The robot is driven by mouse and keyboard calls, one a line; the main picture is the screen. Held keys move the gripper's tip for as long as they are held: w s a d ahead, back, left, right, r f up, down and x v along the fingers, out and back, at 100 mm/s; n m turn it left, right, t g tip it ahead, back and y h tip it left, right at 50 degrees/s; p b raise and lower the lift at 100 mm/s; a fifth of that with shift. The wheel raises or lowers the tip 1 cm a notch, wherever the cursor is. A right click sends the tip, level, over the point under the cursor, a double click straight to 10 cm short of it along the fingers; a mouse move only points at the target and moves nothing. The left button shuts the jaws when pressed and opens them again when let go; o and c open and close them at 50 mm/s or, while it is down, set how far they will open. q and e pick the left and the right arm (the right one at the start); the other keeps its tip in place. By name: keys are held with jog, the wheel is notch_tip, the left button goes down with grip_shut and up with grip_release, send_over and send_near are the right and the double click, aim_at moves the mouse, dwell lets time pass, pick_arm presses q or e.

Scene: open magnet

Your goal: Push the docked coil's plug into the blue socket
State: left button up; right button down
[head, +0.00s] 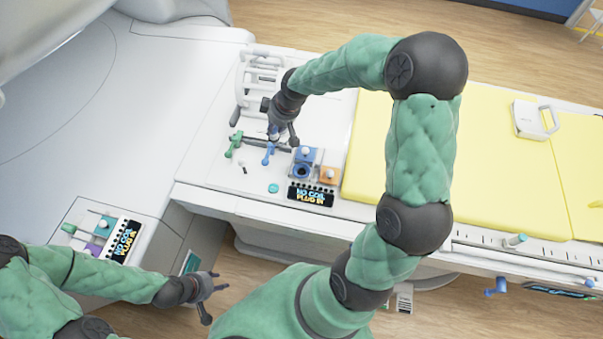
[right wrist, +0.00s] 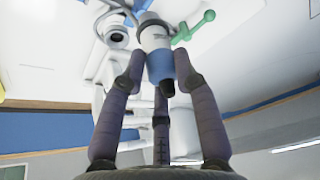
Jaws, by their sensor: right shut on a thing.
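The white cage-like coil (head: 257,72) sits at the head end of the table. My right gripper (head: 276,131) is just in front of it, closed around a white plug with a blue band (right wrist: 159,60). In the right wrist view the right gripper's fingers (right wrist: 160,72) flank the plug, and its dark tip points toward the palm side. The blue socket (head: 302,171) is on a blue-topped block to the right of that gripper, clear of the plug. My left gripper (head: 207,290) is open and empty, low at the left, beside the table.
An orange socket block (head: 329,175) stands right of the blue one, behind a "NO COIL PLUG IN" sign (head: 311,195). A green handle (head: 235,144) and a blue handle (head: 268,154) lie nearby. A yellow mattress (head: 420,160) covers the table to the right. Another socket panel (head: 104,226) is at left.

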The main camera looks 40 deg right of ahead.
jog(key=s+d+b, duration=0.1)
jog(key=s+d, duration=0.3)
jog(key=s, duration=0.4)
jog(key=shift+s+d, duration=0.25)
dwell(0.4)
notch_tip(320, 180, down, 10)
jog(key=b, duration=0.9)
jog(key=shift+f+b, duration=1.65)
dwell(0.8)
jog(key=c, duration=0.9)
grip_release()
jog(key=shift+o, duration=0.2)
